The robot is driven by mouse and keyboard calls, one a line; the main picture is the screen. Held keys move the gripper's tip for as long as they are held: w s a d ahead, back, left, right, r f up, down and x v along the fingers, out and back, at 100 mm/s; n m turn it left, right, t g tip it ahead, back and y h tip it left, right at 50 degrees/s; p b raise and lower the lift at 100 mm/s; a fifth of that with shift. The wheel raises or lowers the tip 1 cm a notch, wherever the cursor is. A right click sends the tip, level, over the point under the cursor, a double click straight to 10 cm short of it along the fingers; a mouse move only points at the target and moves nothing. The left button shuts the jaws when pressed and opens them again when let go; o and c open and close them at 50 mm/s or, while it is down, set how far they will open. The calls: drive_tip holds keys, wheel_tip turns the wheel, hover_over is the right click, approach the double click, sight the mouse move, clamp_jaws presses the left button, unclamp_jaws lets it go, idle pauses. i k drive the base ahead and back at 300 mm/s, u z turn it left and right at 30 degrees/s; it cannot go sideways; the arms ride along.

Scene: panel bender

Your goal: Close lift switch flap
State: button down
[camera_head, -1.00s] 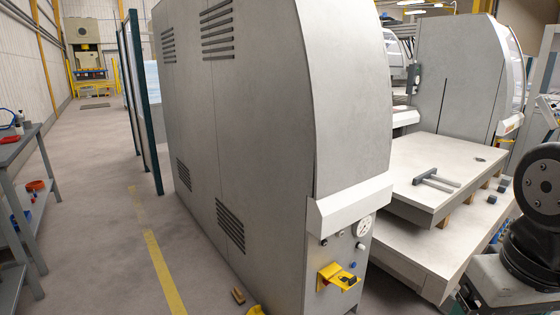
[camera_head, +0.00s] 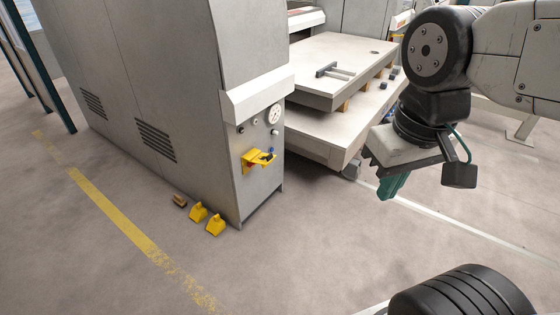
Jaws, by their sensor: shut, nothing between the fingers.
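The lift switch flap (camera_head: 257,163) is the yellow part low on the narrow end face of the grey machine cabinet. It juts outward from the panel, with a dark piece on it. The small switch itself is hard to make out. My gripper (camera_head: 392,186), with green fingers, hangs at the right, pointing down. It is shut and empty, well to the right of the flap and not touching anything.
The grey cabinet (camera_head: 150,80) fills the upper left, with a round gauge (camera_head: 274,114) above the flap. Yellow pedals (camera_head: 215,224) and a small brown block (camera_head: 180,200) lie on the floor at its foot. A pale sheet table (camera_head: 325,65) stands behind. Floor in front is clear.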

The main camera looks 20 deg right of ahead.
sight(264, 159)
drive_tip(key=z, duration=0.3)
drive_tip(key=i, duration=1.2)
drive_tip(key=u, duration=0.35)
